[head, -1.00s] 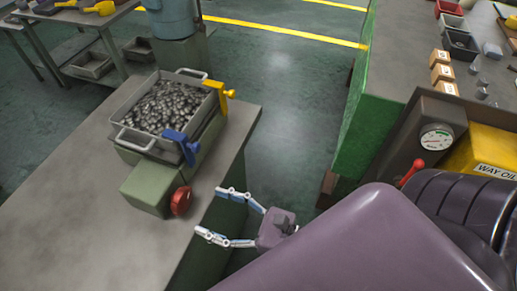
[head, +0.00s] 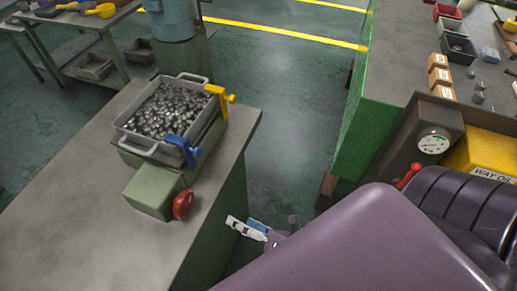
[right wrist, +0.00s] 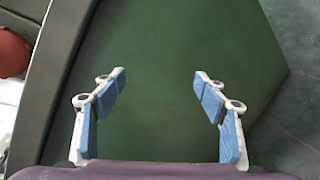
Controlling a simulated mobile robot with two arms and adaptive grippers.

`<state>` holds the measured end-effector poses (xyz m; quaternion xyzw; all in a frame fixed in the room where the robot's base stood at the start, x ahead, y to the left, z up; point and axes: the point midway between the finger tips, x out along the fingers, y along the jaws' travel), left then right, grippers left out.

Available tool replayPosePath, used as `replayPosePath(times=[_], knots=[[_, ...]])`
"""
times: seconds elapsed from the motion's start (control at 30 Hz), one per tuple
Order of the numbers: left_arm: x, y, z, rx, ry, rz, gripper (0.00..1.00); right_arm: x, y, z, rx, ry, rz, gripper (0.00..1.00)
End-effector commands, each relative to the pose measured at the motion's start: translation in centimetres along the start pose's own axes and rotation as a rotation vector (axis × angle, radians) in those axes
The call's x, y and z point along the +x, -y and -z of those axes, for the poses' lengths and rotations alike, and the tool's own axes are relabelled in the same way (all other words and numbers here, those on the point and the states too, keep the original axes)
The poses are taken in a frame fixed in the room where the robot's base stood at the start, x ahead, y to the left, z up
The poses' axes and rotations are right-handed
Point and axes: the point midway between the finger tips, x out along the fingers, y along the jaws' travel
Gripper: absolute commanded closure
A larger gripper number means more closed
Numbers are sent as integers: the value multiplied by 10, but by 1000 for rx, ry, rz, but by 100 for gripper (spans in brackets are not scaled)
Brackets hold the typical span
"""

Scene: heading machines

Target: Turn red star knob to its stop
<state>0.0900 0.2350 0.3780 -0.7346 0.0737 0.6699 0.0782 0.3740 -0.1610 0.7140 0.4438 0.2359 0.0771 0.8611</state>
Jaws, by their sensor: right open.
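The red star knob (head: 183,205) sits on the front end of a green block (head: 152,192) on the grey bench. In the right wrist view the red knob (right wrist: 12,52) shows only in part, at the left edge. My right gripper (head: 234,224) is open and empty, to the right of the knob and apart from it, beside the bench edge. In the right wrist view its blue-padded fingers (right wrist: 160,80) stand wide apart in front of the green bench side. My left gripper is not in view.
A grey tray of metal parts (head: 122,131) stands behind the knob, with a blue clamp (head: 184,150) and a yellow clamp (head: 222,95) on it. The bench top (head: 70,225) is clear at left. A green machine (head: 372,130) stands at right, across open floor.

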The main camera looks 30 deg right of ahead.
Motion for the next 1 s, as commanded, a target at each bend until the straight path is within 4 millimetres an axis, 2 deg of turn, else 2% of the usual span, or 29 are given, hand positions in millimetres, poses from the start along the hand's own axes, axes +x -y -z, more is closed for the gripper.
replayPosePath(times=[0.3, 0.5, 0.7, 1.0], knots=[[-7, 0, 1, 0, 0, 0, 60, 0, 59, 22, 308, 2, 151, 34], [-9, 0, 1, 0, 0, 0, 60, -2, 86, 34, 453, 12, 223, 34], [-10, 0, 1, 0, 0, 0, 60, -4, 98, 39, 519, 20, 256, 34], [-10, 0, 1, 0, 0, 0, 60, -4, 99, 40, 526, 21, 260, 34]])
